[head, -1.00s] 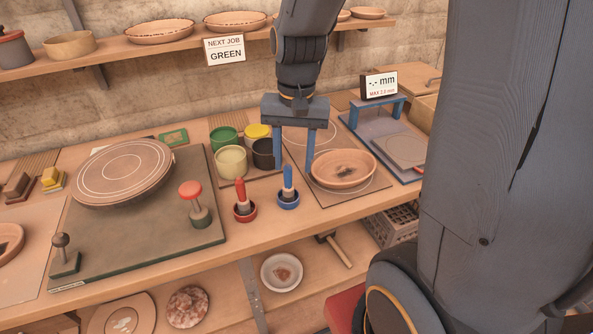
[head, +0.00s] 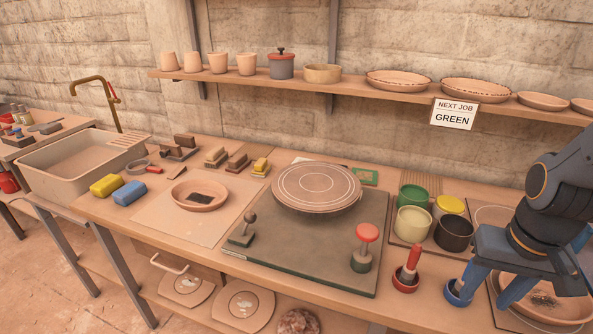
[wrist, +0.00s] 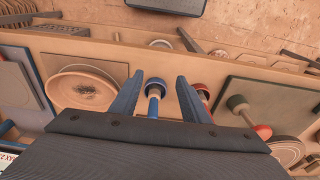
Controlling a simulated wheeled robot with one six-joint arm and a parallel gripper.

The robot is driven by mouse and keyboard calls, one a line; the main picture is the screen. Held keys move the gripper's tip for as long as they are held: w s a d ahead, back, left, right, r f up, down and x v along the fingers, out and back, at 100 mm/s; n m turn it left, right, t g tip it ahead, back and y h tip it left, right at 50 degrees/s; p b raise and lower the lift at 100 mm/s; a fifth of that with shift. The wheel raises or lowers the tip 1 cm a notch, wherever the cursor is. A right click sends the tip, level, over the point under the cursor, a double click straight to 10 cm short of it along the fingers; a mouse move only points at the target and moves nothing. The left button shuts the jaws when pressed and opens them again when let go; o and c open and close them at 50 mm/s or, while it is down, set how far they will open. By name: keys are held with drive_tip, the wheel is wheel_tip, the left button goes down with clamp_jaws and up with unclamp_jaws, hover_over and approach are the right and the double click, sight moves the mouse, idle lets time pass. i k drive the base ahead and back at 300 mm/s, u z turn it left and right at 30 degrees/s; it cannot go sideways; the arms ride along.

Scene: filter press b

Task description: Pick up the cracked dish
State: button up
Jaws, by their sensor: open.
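A shallow clay dish (head: 541,301) with a dark, crack-like patch in its middle lies on a board at the right, partly covered by my gripper in the head view. The dish also shows at the left in the wrist view (wrist: 82,90). Another clay dish (head: 187,197) with a dark square patch lies on a pale board at the left; I cannot tell whether it is cracked. My gripper (head: 490,298) is open and empty, beside the right dish. In the wrist view, its fingers (wrist: 160,79) stand apart with a blue-handled tool seen between them.
Red-handled (head: 407,270) and blue-handled (head: 459,292) tools stand in small cups near the front edge. Glaze pots (head: 413,222) stand behind them. A turntable (head: 317,188) sits on a dark slab. A sink (head: 75,165) is at the left, and a shelf (head: 352,90) holds several dishes.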

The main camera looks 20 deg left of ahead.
sight(203, 195)
drive_tip(key=u, duration=3.4)
drive_tip(key=i, duration=2)
drive_tip(key=z, duration=3.1)
